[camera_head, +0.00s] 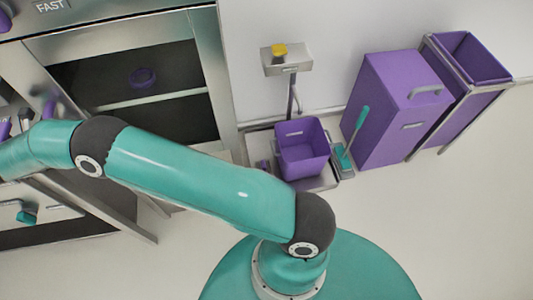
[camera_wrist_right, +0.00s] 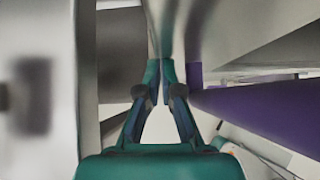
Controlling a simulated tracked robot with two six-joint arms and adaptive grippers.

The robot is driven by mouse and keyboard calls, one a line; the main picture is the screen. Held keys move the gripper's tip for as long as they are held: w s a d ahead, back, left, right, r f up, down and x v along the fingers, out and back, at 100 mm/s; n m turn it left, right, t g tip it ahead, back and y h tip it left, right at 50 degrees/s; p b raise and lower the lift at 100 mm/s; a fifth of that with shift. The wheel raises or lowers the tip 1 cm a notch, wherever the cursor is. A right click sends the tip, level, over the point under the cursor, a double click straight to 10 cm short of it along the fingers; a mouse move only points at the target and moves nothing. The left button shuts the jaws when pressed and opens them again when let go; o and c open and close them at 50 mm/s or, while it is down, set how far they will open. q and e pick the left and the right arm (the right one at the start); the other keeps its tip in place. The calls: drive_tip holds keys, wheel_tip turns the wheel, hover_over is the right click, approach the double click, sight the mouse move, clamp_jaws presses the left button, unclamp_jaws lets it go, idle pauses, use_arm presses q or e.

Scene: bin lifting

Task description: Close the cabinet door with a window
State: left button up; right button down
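In the head view a steel cabinet (camera_head: 208,75) stands at upper left. Its dark front area shows a pale horizontal shelf line and a purple ring (camera_head: 143,77). I cannot tell for sure which panel is the windowed door. One teal arm of mine crosses in front and runs out at the left edge, so no gripper shows there. In the right wrist view my right gripper (camera_wrist_right: 161,72) has its fingertips drawn together beside a narrow upright panel edge (camera_wrist_right: 163,25). Contact is unclear.
A purple bucket (camera_head: 302,150) on a low cart, a purple bin (camera_head: 390,110) and a framed purple bin (camera_head: 470,58) stand along the wall at right. A metal stand (camera_head: 287,60) holds a yellow object. The floor (camera_head: 450,200) at lower right is clear.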

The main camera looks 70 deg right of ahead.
drive_tip(key=s+a+r+b, duration=0.1)
drive_tip(key=s+a+r, duration=0.4)
drive_tip(key=a+r, duration=0.2)
drive_tip(key=shift+s+a+b, duration=0.35)
drive_tip(key=shift+a, duration=0.9)
